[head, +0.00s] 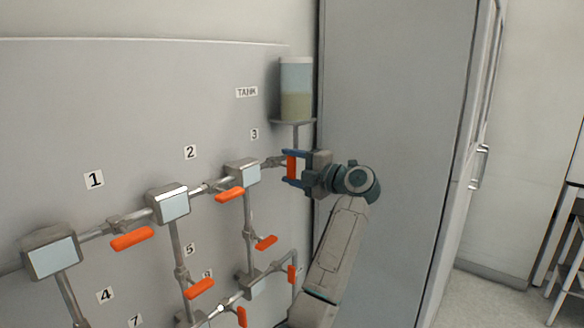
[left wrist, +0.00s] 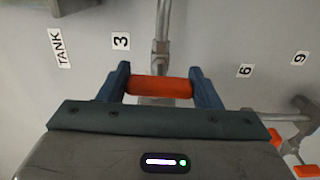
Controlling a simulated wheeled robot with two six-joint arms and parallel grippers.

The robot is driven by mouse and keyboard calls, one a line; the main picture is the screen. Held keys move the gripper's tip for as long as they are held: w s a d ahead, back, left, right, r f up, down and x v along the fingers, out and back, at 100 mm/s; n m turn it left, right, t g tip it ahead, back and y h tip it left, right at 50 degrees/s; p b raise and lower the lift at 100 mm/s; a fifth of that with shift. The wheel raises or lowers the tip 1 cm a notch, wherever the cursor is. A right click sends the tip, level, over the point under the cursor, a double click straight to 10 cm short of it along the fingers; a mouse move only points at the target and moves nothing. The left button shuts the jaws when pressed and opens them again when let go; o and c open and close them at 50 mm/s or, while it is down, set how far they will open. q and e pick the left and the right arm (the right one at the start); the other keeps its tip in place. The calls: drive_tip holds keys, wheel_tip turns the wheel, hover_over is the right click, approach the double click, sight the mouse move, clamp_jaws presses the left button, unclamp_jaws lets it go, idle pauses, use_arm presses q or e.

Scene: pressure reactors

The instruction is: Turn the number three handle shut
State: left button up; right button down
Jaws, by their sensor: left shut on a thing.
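The number three handle is an orange bar (head: 292,167) by the label 3 (head: 254,134), right of a grey box on the upper pipe. It stands upright in the head view, crosswise to the pipe leading to that box. My left gripper (head: 294,168) is shut on it, with a blue finger at each end. In the left wrist view the orange handle (left wrist: 158,87) lies between the two blue fingertips (left wrist: 158,86), across the pipe (left wrist: 162,35). The valve body behind the handle is partly hidden. My right gripper is not in view.
Other orange handles sit nearby: one by label 2 (head: 230,194), one by label 1 (head: 132,239), and several lower ones, including one below my gripper (head: 292,274).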

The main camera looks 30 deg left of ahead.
use_arm(q)
drive_tip(key=o, duration=1)
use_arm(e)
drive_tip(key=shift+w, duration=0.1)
use_arm(q)
drive_tip(key=d+b, duration=0.3)
drive_tip(key=d, duration=0.8)
drive_tip(key=shift+s+b, duration=0.3)
drive_tip(key=shift+s, duration=0.05)
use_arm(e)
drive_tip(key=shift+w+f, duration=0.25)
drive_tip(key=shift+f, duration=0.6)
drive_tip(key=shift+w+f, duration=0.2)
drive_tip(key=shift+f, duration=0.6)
use_arm(q)
drive_tip(key=shift+a, duration=0.1)
